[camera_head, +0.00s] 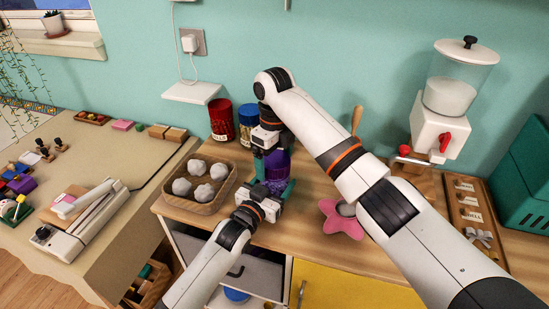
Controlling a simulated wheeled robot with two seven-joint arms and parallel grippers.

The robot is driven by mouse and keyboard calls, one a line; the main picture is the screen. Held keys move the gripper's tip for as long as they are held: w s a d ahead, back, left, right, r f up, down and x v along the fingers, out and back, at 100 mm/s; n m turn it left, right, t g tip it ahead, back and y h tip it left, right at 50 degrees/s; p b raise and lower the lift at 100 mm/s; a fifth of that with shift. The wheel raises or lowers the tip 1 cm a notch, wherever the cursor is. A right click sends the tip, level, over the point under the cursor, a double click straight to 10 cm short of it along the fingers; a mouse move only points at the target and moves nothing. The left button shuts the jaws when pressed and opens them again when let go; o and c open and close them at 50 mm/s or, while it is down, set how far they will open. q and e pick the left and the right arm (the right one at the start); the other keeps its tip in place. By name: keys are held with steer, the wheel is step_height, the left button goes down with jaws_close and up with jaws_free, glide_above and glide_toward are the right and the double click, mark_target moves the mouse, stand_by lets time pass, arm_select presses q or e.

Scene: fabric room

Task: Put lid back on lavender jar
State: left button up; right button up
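The lavender jar (277,168) is a purple jar standing upright near the front middle of the wooden counter, mostly covered by my grippers. My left gripper (267,189) comes from the front, low at the jar, with its teal fingers on either side of the jar body; it looks closed around it. My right gripper (273,154) points down from above at the jar's top, its fingers close to the upper part. The lid cannot be made out, and whether the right fingers hold it is hidden.
A red jar (221,120) and a blue jar (248,124) stand behind. A wooden tray (176,202) with several pale lumps is left. A pink star-shaped dish (343,222) is right. A dispenser (432,125) and wooden tray (486,247) stand farther right. The counter's front edge is close.

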steer(key=shift+r, duration=2.25)
steer(key=shift+c, duration=0.3)
